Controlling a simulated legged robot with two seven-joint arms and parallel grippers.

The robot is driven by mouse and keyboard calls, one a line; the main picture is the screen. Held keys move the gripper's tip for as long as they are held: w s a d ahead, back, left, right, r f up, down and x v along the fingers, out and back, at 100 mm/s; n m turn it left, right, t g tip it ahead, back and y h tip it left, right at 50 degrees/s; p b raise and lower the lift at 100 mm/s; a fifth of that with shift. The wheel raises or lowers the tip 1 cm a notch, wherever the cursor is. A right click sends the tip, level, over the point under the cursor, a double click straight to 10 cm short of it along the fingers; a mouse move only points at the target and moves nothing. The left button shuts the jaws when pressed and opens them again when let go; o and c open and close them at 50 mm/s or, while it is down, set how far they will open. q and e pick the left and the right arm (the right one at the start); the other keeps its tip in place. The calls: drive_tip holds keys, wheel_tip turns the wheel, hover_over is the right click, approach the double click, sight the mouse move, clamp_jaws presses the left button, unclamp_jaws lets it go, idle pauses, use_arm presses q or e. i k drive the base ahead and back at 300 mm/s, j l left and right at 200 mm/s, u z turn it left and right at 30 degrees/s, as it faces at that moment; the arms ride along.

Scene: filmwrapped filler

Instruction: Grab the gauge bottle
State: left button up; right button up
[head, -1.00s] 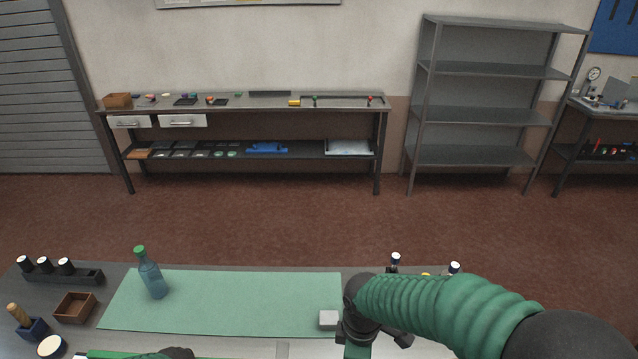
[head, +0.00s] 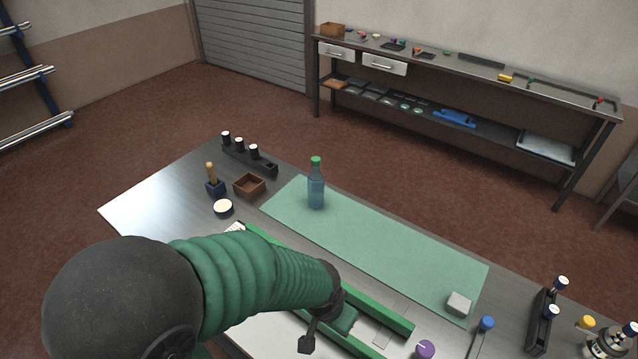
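The bottle (head: 316,186) is translucent blue with a green cap. It stands upright near the far left end of the green mat (head: 400,237) in the head view. My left gripper (head: 324,324) is at the end of the green-sleeved arm coming in from the left. It is over the near side of the bench, nearer to me than the bottle and well apart from it. It points down and away, and its finger opening is not clear. My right gripper is out of view.
Left of the mat are a wooden tray (head: 249,185), a blue holder (head: 215,188), a round white-topped jar (head: 223,208) and a black rack (head: 248,158). A pale block (head: 459,302) sits at the mat's right end. Green rails (head: 378,309) lie near my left gripper. The mat's middle is clear.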

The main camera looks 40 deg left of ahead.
sight(316, 179)
drive_tip(key=j+u, duration=0.2)
drive_tip(key=j, duration=0.45)
drive_tip(key=i+j+u, duration=0.15)
drive_tip(key=j, duration=0.45)
drive_tip(key=i+j+u, duration=0.2)
drive_tip(key=j, duration=0.4)
drive_tip(key=k, duration=0.1)
